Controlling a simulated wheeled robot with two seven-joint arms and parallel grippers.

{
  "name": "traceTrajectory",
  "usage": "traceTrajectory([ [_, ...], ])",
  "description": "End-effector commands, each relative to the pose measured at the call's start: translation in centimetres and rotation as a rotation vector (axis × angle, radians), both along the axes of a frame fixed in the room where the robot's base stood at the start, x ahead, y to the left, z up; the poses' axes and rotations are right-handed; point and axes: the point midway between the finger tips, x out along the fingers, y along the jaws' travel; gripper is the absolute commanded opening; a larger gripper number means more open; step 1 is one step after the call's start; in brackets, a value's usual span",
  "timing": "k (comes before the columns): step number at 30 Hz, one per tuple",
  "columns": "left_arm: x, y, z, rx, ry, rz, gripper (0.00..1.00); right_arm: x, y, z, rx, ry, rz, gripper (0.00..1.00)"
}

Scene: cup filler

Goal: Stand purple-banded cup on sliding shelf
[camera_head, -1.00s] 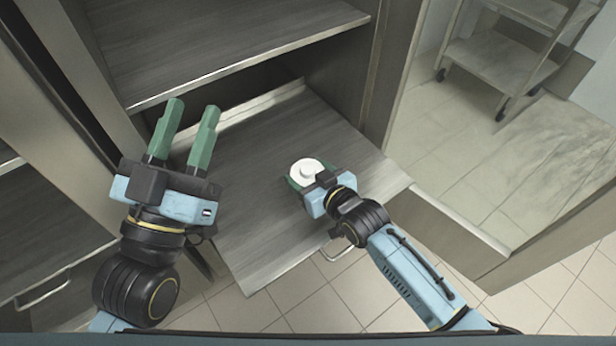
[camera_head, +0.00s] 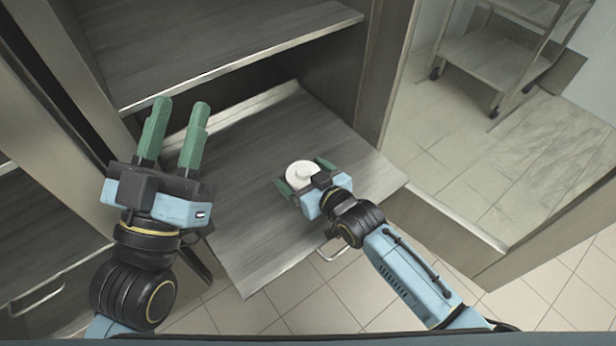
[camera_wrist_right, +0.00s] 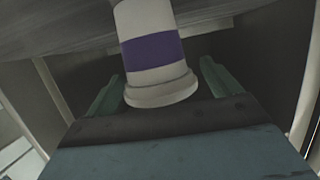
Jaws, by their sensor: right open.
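The white cup (camera_head: 301,172) with a purple band shows from above in the head view, over the pulled-out sliding shelf (camera_head: 262,222). In the right wrist view the cup (camera_wrist_right: 150,50) stands between my right gripper's green fingers, with its purple band visible. My right gripper (camera_head: 307,174) is open, with its fingers on either side of the cup. I cannot tell whether the cup's base touches the shelf. My left gripper (camera_head: 173,118) is open and empty, raised at the left of the shelf with its fingers pointing up in the picture.
A fixed upper shelf (camera_head: 215,45) of the cabinet hangs above the back of the sliding shelf. A cabinet side panel (camera_head: 430,215) stands to the right. A wheeled cart (camera_head: 500,60) is farther back on the tiled floor. Most of the sliding shelf is bare.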

Motion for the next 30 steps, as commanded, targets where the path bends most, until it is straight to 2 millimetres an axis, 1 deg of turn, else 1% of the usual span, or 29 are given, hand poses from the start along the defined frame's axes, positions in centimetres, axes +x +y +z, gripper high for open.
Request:
traceTrajectory([
  [2,0.1,0.0,0.1,0.003,0.009,0.000,0.36,-0.1,-0.1,0.3,0.000,0.000,0.000,0.89],
  [4,0.4,0.0,-0.4,0.015,0.049,0.001,0.36,-0.4,-0.3,0.4,-0.001,0.002,0.000,0.89],
  [8,1.1,0.0,-1.7,0.048,0.153,0.006,0.36,-1.2,-0.9,0.8,-0.001,0.001,-0.001,0.89],
  [11,1.5,0.1,-3.1,0.080,0.253,0.011,0.36,-2.1,-1.5,1.2,-0.001,0.001,0.000,0.89],
  [15,2.0,0.4,-5.5,0.126,0.400,0.020,0.36,-3.2,-2.2,1.6,0.001,0.000,-0.001,0.89],
  [20,2.0,0.9,-8.4,0.176,0.568,0.031,0.36,-4.4,-3.1,2.0,-0.001,0.001,-0.001,0.89],
  [26,1.2,1.8,-11.9,0.236,0.780,0.045,0.36,-6.0,-4.2,2.6,-0.001,0.002,-0.001,0.89],
  [30,0.2,2.6,-14.2,0.276,0.928,0.057,0.36,-7.1,-4.9,3.0,-0.001,0.002,0.000,0.89],
])
